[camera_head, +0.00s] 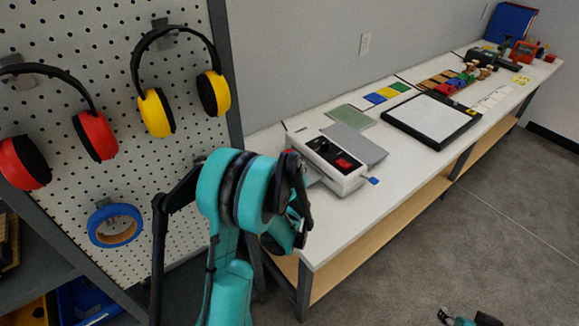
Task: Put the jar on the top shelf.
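No jar can be made out in the head view. My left arm rises in the lower middle, and its wrist hides much of my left gripper (287,240). This gripper is beside the near end of the white bench, and its finger opening cannot be made out. A small part of my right gripper (470,319) shows at the bottom edge, over the floor. Its fingers are mostly cut off. A dark grey shelf (40,278) is at the lower left, below a pegboard; whether it is the top shelf cannot be told.
The pegboard (60,205) holds red earmuffs (97,135), yellow earmuffs (155,112) and a blue ring (104,211). The long white bench (345,215) carries a white machine (328,160), a black-framed panel (432,118) and coloured pieces. Grey floor (480,240) is clear at right.

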